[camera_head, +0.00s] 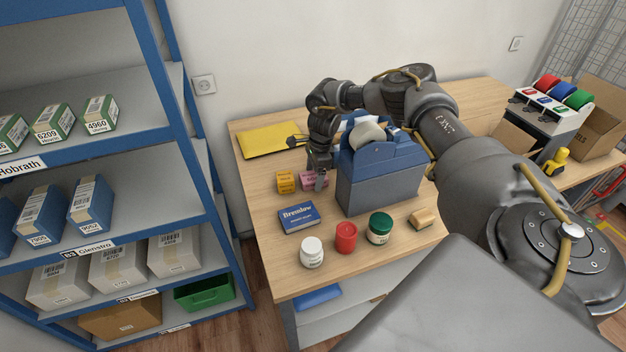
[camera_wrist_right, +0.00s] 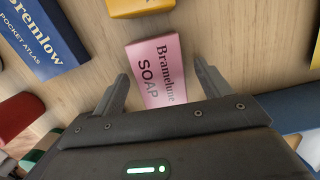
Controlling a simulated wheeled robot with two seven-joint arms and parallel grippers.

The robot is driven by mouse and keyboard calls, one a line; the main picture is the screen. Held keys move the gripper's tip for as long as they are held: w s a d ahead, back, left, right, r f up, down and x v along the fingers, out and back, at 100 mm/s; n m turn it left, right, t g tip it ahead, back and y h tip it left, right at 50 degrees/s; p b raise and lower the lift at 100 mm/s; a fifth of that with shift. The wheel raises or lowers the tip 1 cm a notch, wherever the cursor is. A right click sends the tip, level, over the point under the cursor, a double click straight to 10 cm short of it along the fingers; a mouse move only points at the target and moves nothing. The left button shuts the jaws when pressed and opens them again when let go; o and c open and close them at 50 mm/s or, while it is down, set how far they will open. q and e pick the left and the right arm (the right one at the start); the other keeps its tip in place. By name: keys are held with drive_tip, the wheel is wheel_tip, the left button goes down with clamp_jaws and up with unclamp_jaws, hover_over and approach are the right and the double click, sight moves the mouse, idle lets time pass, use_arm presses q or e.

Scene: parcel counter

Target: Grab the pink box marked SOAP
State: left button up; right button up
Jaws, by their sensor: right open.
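The pink box marked SOAP (camera_wrist_right: 158,68) lies on the wooden counter in the right wrist view, between and just beyond the two fingers. In the head view the pink box (camera_head: 308,179) shows partly behind my right gripper (camera_head: 320,180). In the right wrist view my right gripper (camera_wrist_right: 162,90) is open, with one finger on each side of the box's near end. My left gripper is not in view.
A yellow box (camera_head: 286,182) stands close left of the pink box. A blue Bremlow box (camera_head: 299,219) lies in front. A blue-grey holder (camera_head: 378,180) stands close right. A white jar (camera_head: 312,252), red jar (camera_head: 346,237) and green-lidded jar (camera_head: 379,228) stand near the front edge.

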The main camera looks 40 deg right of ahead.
drive_tip(key=c, duration=1.1)
